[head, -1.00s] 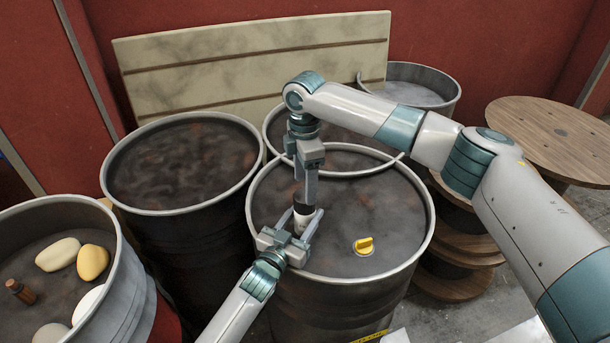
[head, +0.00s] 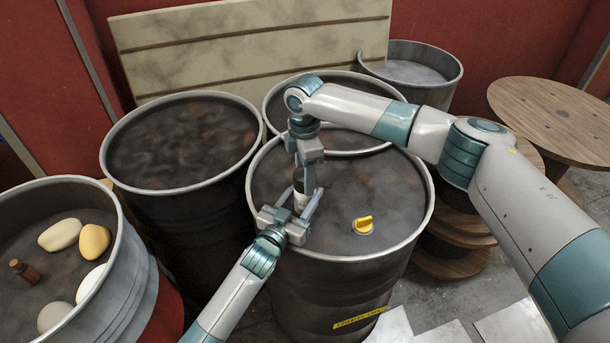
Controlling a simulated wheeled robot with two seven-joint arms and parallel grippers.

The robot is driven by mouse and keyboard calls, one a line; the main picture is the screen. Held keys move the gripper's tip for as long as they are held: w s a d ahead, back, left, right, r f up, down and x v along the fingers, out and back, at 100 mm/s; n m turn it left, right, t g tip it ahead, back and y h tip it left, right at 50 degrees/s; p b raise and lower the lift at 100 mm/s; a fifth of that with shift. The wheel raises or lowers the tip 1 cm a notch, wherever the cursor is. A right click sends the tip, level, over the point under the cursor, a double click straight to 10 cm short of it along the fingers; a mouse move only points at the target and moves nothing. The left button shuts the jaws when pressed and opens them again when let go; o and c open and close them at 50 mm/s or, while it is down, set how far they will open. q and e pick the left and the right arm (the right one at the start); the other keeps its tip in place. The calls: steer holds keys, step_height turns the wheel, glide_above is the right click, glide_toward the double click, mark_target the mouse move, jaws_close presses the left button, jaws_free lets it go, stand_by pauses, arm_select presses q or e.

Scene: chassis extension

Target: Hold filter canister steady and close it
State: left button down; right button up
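The filter canister (head: 300,201) is a small upright cylinder with a white lower part and a dark upper part. It is above the lid of the middle drum (head: 392,246). My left gripper (head: 303,192) comes from the front and has its fingers on both sides of the white part, seemingly shut on it. My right gripper (head: 307,186) points down from above, its fingers beside the dark upper part. Whether they touch it cannot be told. The fingers partly hide the canister, and a separate lid cannot be made out.
A yellow cap (head: 362,225) sits on the middle drum's top. An open drum (head: 135,268) at left holds several stones and a small brown bottle (head: 24,271). More drums stand behind, a wooden cable spool (head: 555,125) at right. Pale sheets (head: 392,326) lie on the floor.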

steer(key=shift+c, duration=0.5)
steer(key=m, duration=1.1)
steer(key=o, duration=1.2)
steer(key=shift+o, duration=0.2)
steer(key=shift+r, duration=0.1)
step_height(320, 180, up, 12)
